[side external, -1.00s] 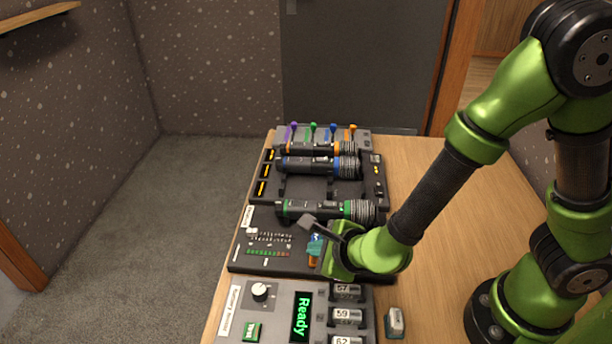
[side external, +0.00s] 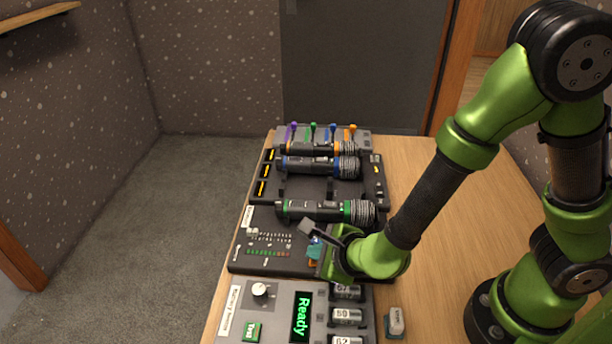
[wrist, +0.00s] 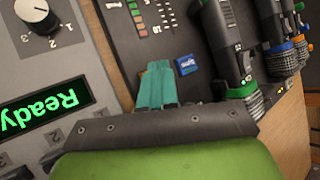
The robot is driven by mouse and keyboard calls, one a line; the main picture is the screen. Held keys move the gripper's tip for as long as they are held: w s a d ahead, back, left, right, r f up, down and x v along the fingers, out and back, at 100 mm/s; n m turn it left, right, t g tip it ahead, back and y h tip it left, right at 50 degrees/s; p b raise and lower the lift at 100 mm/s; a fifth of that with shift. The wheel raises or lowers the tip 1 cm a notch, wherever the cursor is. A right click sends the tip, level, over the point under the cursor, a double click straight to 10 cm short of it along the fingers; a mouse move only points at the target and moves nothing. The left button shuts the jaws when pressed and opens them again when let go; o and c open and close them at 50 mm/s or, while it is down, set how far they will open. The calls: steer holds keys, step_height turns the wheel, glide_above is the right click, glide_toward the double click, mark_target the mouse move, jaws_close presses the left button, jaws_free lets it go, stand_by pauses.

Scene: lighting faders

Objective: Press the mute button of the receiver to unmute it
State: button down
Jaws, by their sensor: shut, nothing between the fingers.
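The receiver (side external: 285,225) is a black panel with a row of small lights, between the microphone rack and the grey unit. It also shows in the wrist view (wrist: 162,40). My gripper (side external: 314,252) is low over the receiver's right part. In the wrist view its teal fingers (wrist: 158,68) are together, with nothing between them. A small blue labelled square (wrist: 188,64) lies just right of the fingertips. No mute button can be clearly made out; the fingers hide the panel beneath them. I cannot tell whether the fingertips touch the panel.
A grey unit with a green "Ready" display (side external: 303,316) and a white knob (side external: 261,290) stands at the front. A green-ringed microphone (side external: 322,209) lies close behind my gripper. Coloured faders (side external: 322,133) are at the back. The table's right side (side external: 435,255) is mostly clear.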

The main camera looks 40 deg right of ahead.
steer(key=shift+r, duration=0.1)
stand_by(0.3)
steer(key=shift+r, duration=0.65)
steer(key=shift+r, duration=2.5)
